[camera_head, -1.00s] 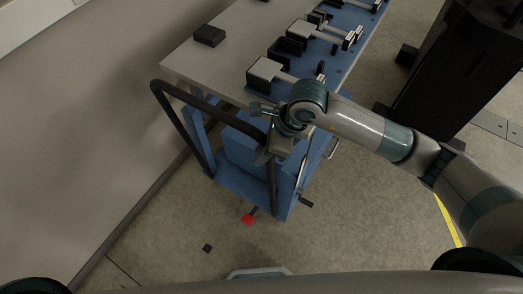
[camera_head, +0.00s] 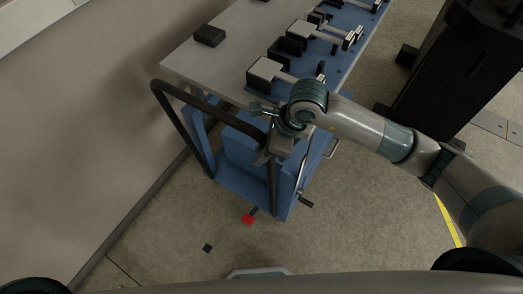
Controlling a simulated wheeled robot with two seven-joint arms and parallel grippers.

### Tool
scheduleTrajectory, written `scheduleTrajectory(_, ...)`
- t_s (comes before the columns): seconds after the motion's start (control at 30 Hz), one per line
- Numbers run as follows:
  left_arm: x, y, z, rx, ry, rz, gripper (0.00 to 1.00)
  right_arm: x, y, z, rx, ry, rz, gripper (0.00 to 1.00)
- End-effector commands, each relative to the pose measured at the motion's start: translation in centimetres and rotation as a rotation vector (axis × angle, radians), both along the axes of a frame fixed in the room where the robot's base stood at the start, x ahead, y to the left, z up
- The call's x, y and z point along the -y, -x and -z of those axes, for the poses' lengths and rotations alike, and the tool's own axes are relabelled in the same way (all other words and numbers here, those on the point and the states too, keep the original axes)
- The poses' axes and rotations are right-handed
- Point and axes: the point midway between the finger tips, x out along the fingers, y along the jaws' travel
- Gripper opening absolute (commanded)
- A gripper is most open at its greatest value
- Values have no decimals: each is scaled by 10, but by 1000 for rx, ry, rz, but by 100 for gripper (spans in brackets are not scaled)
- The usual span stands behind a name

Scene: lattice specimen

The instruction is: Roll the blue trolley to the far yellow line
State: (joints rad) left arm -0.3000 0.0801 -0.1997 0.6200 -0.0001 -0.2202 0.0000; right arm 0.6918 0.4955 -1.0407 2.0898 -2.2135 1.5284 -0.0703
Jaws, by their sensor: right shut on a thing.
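The blue trolley (camera_head: 240,184) stands on the floor in the upper middle of the head view, with a grey and blue top. Its dark push handle (camera_head: 206,103) rises at the near end. My right gripper (camera_head: 266,148) is shut on the handle near its right bend; my wrist hides part of the handle and the trolley's right side. A short piece of yellow line (camera_head: 449,221) shows on the floor at the right, partly hidden by my arm. I cannot tell whether it is the far line. My left gripper is not in view.
A wall (camera_head: 75,130) runs close along the trolley's left side. A tall black cabinet (camera_head: 450,80) stands at the right. Clamps and blocks (camera_head: 265,72) sit on the top. Floor (camera_head: 340,220) is clear at the lower right.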

Motion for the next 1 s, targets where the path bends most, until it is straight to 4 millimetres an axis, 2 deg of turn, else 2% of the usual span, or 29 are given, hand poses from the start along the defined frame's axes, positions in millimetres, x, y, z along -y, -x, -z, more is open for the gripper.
scheduleTrajectory(0.27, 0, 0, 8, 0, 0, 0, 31, 9, -13, 1, 3, 2, 7, 0)
scheduleTrajectory(0.73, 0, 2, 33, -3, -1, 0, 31, 39, -54, -1, 6, 1, 8, 0)
scheduleTrajectory(0.87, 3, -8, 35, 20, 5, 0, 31, 43, -60, 0, 4, 0, 5, 0)
scheduleTrajectory(1.0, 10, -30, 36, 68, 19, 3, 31, 48, -66, 1, 0, -1, 2, 0)
